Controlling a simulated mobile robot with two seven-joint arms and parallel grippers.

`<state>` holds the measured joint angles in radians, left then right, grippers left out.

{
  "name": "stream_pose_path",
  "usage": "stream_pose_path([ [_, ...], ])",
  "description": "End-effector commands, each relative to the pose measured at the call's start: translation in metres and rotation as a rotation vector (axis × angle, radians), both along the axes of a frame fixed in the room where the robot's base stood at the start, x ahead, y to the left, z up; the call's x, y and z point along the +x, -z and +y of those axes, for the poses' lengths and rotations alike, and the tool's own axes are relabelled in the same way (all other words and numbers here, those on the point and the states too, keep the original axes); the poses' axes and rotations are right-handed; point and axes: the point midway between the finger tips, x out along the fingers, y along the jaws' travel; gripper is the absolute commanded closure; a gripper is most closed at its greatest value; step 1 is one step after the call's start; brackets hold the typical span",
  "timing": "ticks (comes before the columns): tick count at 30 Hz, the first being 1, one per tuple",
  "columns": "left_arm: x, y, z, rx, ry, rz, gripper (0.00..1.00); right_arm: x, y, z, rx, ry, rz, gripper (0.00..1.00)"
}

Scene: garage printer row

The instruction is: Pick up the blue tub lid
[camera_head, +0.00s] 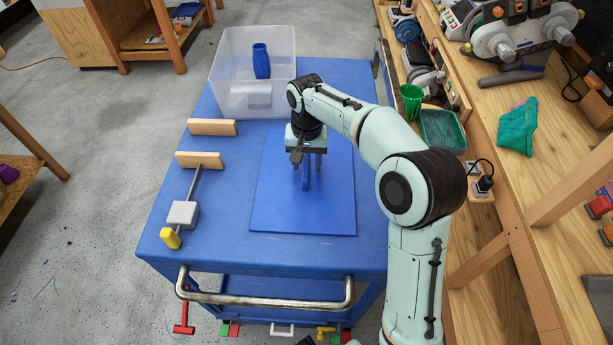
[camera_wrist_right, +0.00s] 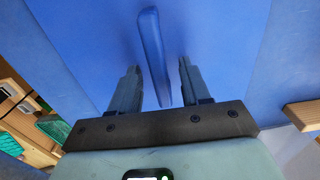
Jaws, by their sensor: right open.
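The blue tub lid (camera_head: 273,205) is a flat square plate lying on the blue cart top, with an upright blue handle ridge (camera_head: 306,182) in its middle. My right gripper (camera_head: 307,170) points down over the middle of the lid, its fingers open. In the right wrist view, the handle ridge (camera_wrist_right: 151,35) runs into the space between the two fingers (camera_wrist_right: 158,75), with gaps on both sides. My right wrist and arm hide part of the lid's far edge. My left gripper is not in view.
A clear tub (camera_head: 225,95) holding a blue bottle-like object (camera_head: 261,60) stands at the cart's back. Two wooden blocks (camera_head: 212,127) (camera_head: 185,159) and a rod with a grey block (camera_head: 183,214) lie left of the lid. A cluttered wooden bench (camera_head: 520,190) runs along the right.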

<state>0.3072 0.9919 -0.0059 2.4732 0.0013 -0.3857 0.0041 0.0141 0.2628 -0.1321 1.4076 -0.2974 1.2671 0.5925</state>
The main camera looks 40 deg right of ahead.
Motion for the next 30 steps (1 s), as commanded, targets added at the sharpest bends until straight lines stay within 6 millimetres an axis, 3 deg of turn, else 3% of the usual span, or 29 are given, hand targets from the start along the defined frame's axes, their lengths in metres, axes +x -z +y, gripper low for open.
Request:
stream_pose_path([
  [8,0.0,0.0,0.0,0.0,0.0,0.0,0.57,0.001,0.003,0.0,0.0,0.001,-0.001,0.53],
  [12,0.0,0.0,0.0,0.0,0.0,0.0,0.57,0.0,0.003,0.0,0.0,0.001,-0.001,0.95],
  [13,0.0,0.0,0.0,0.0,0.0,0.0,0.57,0.0,0.003,0.0,0.0,0.001,-0.001,1.0],
  [23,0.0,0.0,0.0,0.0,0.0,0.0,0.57,0.001,0.002,0.0,-0.001,0.0,-0.002,1.0],
  [30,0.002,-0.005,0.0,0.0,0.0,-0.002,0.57,0.001,-0.018,0.0,0.0,0.0,-0.005,1.0],
])
